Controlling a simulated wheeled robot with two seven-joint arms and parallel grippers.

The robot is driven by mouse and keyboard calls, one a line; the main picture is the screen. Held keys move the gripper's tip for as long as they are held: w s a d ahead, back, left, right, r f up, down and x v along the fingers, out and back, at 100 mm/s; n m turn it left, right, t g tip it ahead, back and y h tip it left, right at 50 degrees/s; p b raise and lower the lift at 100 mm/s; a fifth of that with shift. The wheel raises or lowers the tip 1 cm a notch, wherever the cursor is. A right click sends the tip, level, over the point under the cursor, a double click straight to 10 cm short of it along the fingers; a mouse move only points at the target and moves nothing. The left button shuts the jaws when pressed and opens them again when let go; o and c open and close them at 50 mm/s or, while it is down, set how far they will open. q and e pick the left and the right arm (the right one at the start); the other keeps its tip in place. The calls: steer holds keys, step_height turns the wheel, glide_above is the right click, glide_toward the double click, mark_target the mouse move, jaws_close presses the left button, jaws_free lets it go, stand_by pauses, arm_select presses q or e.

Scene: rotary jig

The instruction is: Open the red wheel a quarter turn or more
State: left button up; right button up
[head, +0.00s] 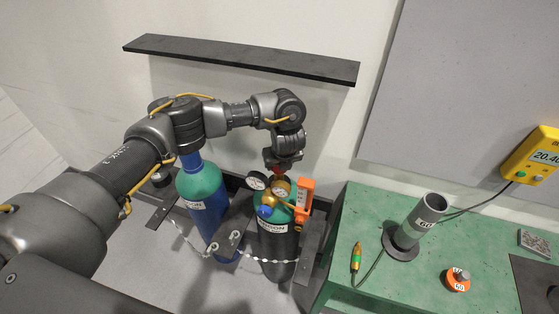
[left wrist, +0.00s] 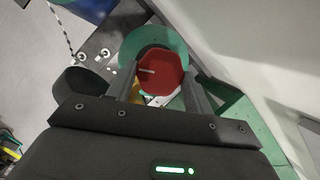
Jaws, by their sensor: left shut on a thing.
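The red wheel (left wrist: 158,74) sits on top of the dark gas cylinder (head: 278,246) with a green shoulder, in front of the wall. In the left wrist view the wheel has a short pale mark on its face. My left gripper (left wrist: 160,90) comes down from above and is shut on the red wheel, one finger on each side. In the head view the left gripper (head: 281,166) covers most of the wheel, and only a bit of red shows beneath it. My right gripper is not in view.
Pressure gauges, a blue knob (head: 265,211) and an orange flowmeter (head: 304,198) crowd the valve. A blue cylinder (head: 205,205) stands to the left, with a chain (head: 193,243) in front. A green bench (head: 375,200) stands at right; a black shelf (head: 240,60) is above.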

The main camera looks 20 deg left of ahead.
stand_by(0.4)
arm_select(q)
steer(key=o, duration=1)
steer(key=shift+c, duration=0.2)
steer(key=shift+d+r, duration=0.1)
steer(key=shift+r, duration=0.25)
steer(key=v, duration=1)
